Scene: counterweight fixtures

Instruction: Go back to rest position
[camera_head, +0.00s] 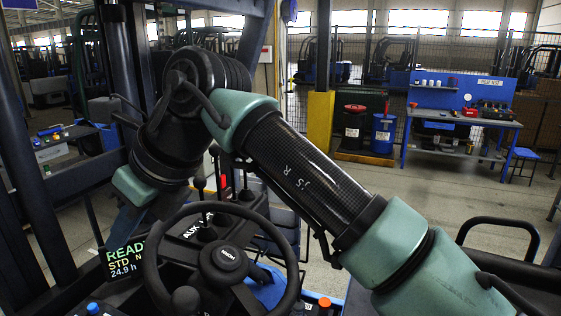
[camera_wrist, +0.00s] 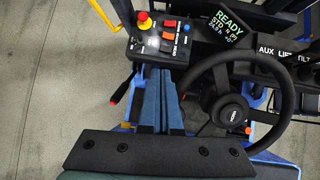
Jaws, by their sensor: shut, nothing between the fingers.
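My gripper (camera_wrist: 159,76) shows in the wrist view as two blue fingers side by side, shut and empty, in front of a dark bar with screws. The fingers point toward the switch panel (camera_wrist: 161,40), just left of the steering wheel (camera_wrist: 283,100). I cannot tell whether the fingertips touch the panel. In the head view my arm rises from the lower right, bends at the top and comes down left of the steering wheel (camera_head: 154,262).
A display reading READY (camera_head: 125,261) and a row of levers (camera_head: 204,190) stand by the wheel. Dark posts (camera_head: 32,150) rise at the left. A blue workbench (camera_head: 460,118), a blue bin (camera_head: 383,134) and a yellow post (camera_head: 320,118) stand farther back. Grey floor (camera_wrist: 50,90) is clear at the wrist view's left.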

